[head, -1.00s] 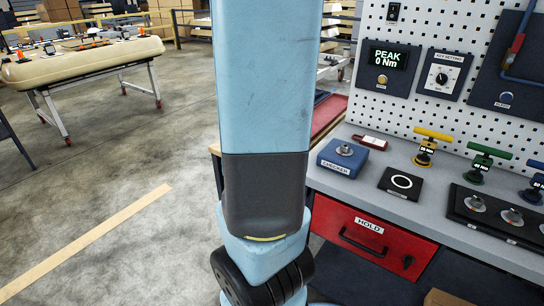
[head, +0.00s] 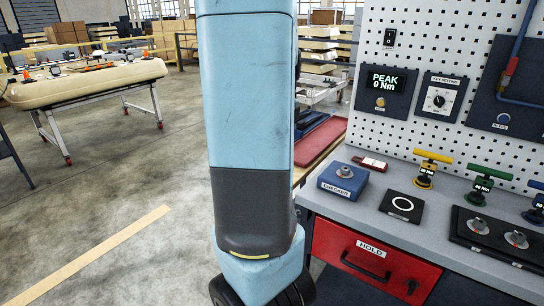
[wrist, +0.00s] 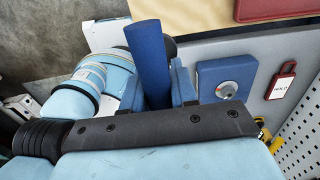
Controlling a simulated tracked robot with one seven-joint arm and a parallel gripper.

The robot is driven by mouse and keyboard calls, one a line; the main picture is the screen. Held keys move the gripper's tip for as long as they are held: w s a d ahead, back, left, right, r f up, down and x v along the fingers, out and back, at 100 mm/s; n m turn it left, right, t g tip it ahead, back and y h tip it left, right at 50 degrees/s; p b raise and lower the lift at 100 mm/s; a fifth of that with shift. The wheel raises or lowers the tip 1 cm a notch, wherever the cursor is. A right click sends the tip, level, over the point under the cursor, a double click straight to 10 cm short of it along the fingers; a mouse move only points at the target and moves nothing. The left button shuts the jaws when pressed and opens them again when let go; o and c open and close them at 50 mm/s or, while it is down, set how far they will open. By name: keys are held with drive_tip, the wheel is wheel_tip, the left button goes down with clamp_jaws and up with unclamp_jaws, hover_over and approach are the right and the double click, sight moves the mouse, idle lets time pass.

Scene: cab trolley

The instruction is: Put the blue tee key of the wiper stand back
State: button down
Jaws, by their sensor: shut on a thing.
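In the wrist view, my gripper (wrist: 157,92) is shut on a blue cylindrical bar (wrist: 148,50), which looks like the handle of the blue tee key. A dark round part shows just behind it; the rest of the key is hidden. Another blue tee key (head: 538,200) stands at the right edge of the head view, partly cut off. A green tee key (head: 483,184) and a yellow tee key (head: 429,168) stand to its left on the grey bench. My gripper is hidden behind my arm in the head view. I cannot make out the wiper stand.
The blue checker box (head: 343,180), a black pad with a white ring (head: 402,204) and a dial panel (head: 490,232) occupy the bench (head: 360,212). A white pegboard (head: 430,125) rises behind. A loaded trolley (head: 90,82) stands far left, with clear floor (head: 110,185) before it.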

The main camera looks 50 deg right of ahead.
drive_tip(key=w+d+f, duration=0.1)
drive_tip(key=w+f, duration=0.1)
drive_tip(key=f, duration=0.1)
drive_tip(key=w+d+f, duration=0.1)
drive_tip(key=w+f, duration=0.1)
drive_tip(key=f, duration=0.2)
drive_tip(key=w+d+f, duration=0.1)
drive_tip(key=w+f, duration=0.2)
drive_tip(key=shift+d+f, duration=0.15)
drive_tip(key=shift+d, duration=0.25)
drive_tip(key=c, duration=0.9)
unclamp_jaws()
wheel_tip(320, 180, up, 12)
drive_tip(key=shift+r, duration=0.1)
